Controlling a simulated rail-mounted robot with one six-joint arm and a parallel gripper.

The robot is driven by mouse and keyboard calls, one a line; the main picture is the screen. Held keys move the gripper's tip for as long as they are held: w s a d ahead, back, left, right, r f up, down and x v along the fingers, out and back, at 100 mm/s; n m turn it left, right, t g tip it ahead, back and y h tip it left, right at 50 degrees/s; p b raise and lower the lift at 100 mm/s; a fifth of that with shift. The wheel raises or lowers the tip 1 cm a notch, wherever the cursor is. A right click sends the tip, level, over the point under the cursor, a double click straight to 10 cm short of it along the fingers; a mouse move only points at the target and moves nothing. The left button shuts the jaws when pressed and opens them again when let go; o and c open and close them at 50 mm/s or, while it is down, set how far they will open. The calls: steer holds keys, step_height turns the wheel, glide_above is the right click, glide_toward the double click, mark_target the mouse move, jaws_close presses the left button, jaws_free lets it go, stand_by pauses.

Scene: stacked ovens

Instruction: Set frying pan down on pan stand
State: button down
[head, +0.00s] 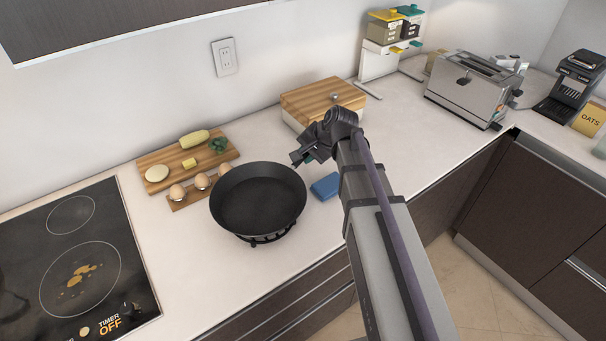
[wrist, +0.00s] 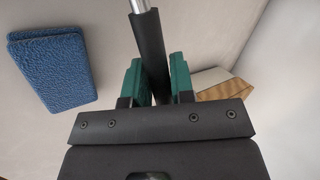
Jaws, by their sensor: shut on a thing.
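The black frying pan (head: 258,203) is above the counter to the left of my arm in the head view, its open side up and roughly level. The dark pan stand (head: 266,239) shows beneath its near edge; whether the pan touches it I cannot tell. My gripper (head: 302,157) is at the pan's upper right. In the wrist view the green-padded fingers of my gripper (wrist: 157,80) are shut around the black pan handle (wrist: 148,50). The pan's bowl is out of the wrist view.
A blue sponge (head: 325,186) lies right of the pan. Eggs in a wooden holder (head: 188,193) and a cutting board with vegetables (head: 163,158) lie close on the left. A wooden-lidded box (head: 318,100) stands behind. The cooktop (head: 77,258) is at the left.

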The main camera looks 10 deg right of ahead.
step_height(320, 180, down, 4)
steer(key=b, duration=0.4)
steer(key=shift+r, duration=0.3)
steer(key=shift+f, duration=0.15)
steer(key=c, duration=1)
jaws_free()
